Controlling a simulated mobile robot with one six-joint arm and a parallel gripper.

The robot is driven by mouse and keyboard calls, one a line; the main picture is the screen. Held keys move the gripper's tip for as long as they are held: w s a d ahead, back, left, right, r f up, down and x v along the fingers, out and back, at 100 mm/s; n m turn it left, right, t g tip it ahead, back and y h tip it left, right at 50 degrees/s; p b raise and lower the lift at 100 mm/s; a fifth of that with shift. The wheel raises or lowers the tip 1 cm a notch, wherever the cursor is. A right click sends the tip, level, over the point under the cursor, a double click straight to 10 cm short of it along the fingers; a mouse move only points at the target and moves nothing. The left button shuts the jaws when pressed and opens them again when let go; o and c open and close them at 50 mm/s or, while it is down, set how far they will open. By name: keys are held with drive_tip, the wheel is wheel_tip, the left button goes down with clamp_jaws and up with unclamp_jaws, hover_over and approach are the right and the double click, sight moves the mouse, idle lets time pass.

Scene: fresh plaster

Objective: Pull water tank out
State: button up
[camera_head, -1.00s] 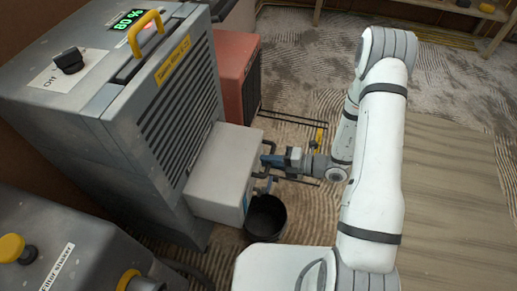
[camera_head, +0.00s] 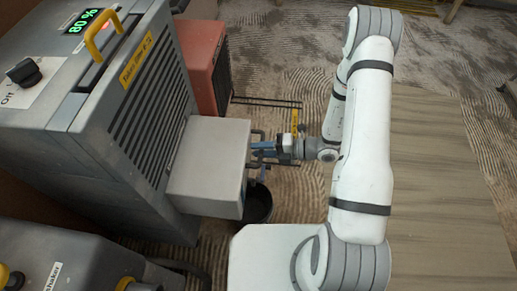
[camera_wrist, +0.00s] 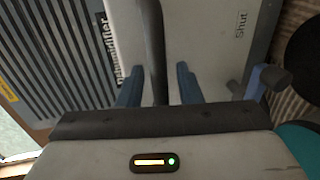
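The water tank (camera_head: 210,165) is a light grey box sticking out of the front of the grey dehumidifier (camera_head: 150,115). It also shows in the wrist view (camera_wrist: 205,35), with a dark bar handle (camera_wrist: 151,40) in front of it. My gripper (camera_head: 262,150) is at the tank's outer face. In the wrist view its two blue fingers (camera_wrist: 160,85) stand apart on either side of the bar, with a visible gap on the right. The left finger lies close to the bar; contact is unclear. The handle's lower end is hidden by my gripper.
A black bucket (camera_head: 258,205) stands on the floor below the tank and my gripper. A red unit (camera_head: 207,65) stands behind, with a thin dark frame (camera_head: 265,101) beside it. Another grey machine (camera_head: 75,255) is at the front left. Wooden boards (camera_head: 435,180) cover the floor at right.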

drive_tip(key=shift+d+r, duration=0.1)
drive_tip(key=shift+d, duration=0.3)
drive_tip(key=p+v, duration=0.2)
drive_tip(key=v, duration=0.5)
